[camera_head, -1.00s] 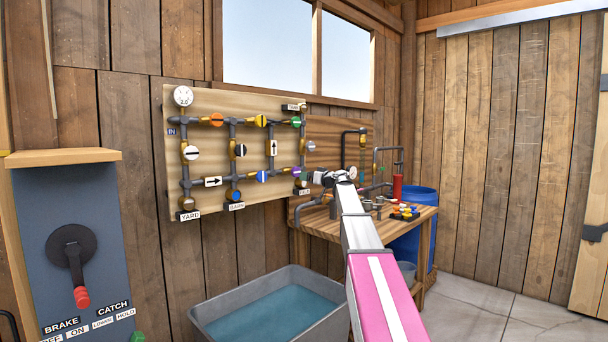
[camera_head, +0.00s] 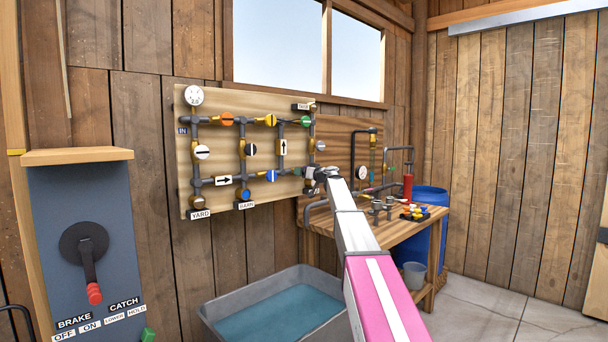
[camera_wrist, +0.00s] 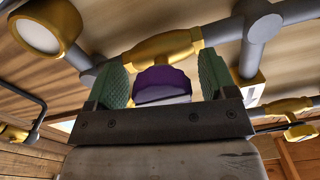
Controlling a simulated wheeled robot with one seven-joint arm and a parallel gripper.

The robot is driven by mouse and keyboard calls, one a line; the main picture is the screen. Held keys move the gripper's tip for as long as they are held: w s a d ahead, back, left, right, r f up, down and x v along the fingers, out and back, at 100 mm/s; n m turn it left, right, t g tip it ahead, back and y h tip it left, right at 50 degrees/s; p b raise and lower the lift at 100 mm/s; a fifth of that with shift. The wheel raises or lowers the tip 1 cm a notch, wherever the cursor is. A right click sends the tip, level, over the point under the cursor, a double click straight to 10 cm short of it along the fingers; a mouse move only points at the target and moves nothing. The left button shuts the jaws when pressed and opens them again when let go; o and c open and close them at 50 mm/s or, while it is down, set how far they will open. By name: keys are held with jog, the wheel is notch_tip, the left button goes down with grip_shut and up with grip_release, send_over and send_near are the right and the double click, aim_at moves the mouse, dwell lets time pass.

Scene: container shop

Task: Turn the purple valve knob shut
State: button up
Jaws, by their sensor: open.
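The purple valve knob (camera_wrist: 162,85) sits on a brass valve body (camera_wrist: 165,46) in the wrist view. It has a pale face. The two green finger pads of my gripper (camera_wrist: 162,78) stand on either side of it, open, with a small gap on each side. In the head view my gripper (camera_head: 318,176) is at the lower right of the pipe board (camera_head: 225,103) and hides the purple knob.
Other knobs on the board include orange (camera_head: 227,119), green (camera_head: 306,121) and blue (camera_head: 271,176). A grey water tub (camera_head: 215,307) stands below. A wooden workbench (camera_head: 379,234) is to the right, with a blue barrel (camera_head: 433,196) beyond it.

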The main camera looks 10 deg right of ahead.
jog(key=c, duration=0.9)
jog(key=shift+c, duration=0.2)
jog(key=shift+m, duration=0.3)
jog(key=shift+s+a+r+m, duration=0.1)
jog(key=shift+r+m, duration=0.05)
jog(key=shift+m, duration=4.15)
jog(key=shift+a+r+m, duration=0.1)
jog(key=shift+r+m, duration=0.05)
jog(key=shift+m, duration=4.15)
